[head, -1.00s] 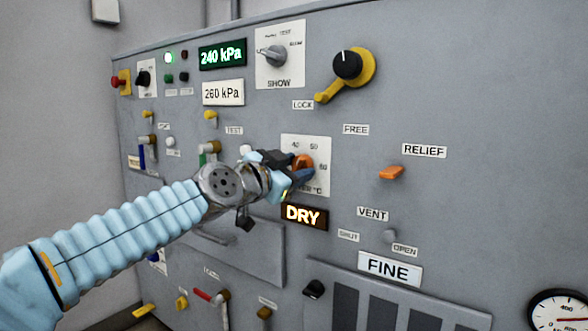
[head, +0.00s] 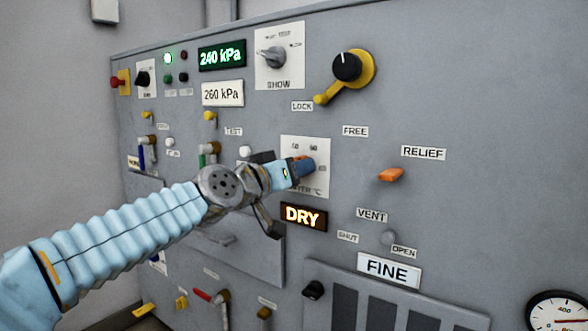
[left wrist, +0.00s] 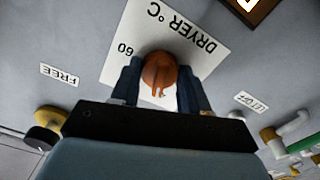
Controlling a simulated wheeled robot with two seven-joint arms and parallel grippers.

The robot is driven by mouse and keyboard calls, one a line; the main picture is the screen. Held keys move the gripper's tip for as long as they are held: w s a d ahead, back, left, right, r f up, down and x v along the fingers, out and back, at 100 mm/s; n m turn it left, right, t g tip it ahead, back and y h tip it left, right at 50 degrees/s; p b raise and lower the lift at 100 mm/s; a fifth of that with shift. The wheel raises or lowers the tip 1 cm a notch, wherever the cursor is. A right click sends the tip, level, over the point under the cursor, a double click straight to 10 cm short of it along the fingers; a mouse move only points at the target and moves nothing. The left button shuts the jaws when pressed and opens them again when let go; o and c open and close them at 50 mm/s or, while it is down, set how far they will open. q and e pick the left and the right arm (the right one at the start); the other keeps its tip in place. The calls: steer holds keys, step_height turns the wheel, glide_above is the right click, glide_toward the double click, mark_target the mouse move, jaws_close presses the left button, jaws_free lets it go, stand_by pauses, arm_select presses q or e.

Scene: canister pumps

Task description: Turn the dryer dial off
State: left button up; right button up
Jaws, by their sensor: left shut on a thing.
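The dryer dial is an orange knob (left wrist: 160,72) on a white plate marked "DRYER °C" (left wrist: 190,35), which the left wrist view shows upside down. The "60" mark shows beside the knob there. In the head view the plate (head: 321,148) is partly covered and only a sliver of orange shows by the fingers. My left gripper (head: 304,167) is shut on the dial, with one dark blue finger on each side of the knob in the left wrist view (left wrist: 160,85). The dial's pointer setting cannot be read clearly.
An orange relief handle (head: 391,175) and a yellow lever with a black knob (head: 347,67) stick out to the right. Several small valves and levers lie left of and below my arm. The panel between dial and relief handle is bare.

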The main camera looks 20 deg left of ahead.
arm_select(q)
steer(key=n+p, duration=0.1)
steer(key=n, duration=1.2)
steer(key=shift+n+p, duration=0.4)
stand_by(0.4)
steer(key=o, duration=1)
steer(key=shift+o, duration=0.2)
steer(key=v, duration=1.4)
